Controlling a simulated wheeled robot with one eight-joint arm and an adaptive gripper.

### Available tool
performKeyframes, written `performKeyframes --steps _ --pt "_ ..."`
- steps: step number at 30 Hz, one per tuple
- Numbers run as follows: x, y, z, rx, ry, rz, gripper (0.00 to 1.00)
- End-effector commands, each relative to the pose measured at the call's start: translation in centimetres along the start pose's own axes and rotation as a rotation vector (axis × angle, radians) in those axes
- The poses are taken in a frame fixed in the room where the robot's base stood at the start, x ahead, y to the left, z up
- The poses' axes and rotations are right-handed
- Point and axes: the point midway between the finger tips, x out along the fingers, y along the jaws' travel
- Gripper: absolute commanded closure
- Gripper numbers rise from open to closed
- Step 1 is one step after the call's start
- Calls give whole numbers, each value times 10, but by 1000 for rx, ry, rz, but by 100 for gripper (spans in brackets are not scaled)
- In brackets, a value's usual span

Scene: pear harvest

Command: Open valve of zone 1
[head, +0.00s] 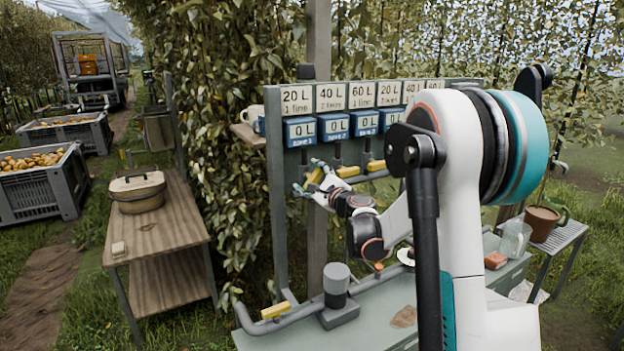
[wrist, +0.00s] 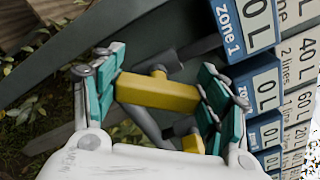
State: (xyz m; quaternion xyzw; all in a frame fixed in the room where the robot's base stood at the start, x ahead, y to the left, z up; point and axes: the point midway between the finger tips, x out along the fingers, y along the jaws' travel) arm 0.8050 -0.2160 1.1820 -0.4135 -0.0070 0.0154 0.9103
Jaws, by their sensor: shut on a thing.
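The zone 1 meter (head: 300,131) is a blue box reading 0 L, under a 20 L sign (head: 297,98). It also shows in the wrist view (wrist: 232,25). Below it is the zone 1 valve's yellow handle (head: 315,176). In the wrist view this handle (wrist: 155,92) lies crosswise between my finger pads, on a grey stem. My gripper (head: 313,183) is shut on the handle, with its teal pads at the two ends; it fills the lower wrist view (wrist: 162,95). In the head view the fingers partly cover the handle.
Other yellow handles (head: 348,171) sit close to the right, one near my right finger in the wrist view (wrist: 193,142). A grey post (head: 277,200) stands left of the valve. A pump (head: 337,285) and pipe with another yellow handle (head: 274,310) are below. A wooden table (head: 165,235) stands left.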

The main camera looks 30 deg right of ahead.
Motion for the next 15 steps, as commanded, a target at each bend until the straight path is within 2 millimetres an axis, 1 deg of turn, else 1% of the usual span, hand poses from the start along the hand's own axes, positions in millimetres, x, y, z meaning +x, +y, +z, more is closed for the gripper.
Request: performKeyframes --steps 6,15 --pt "0 3 0 -206 -1 1 56" --pt "0 6 -1 -469 -1 1 56"
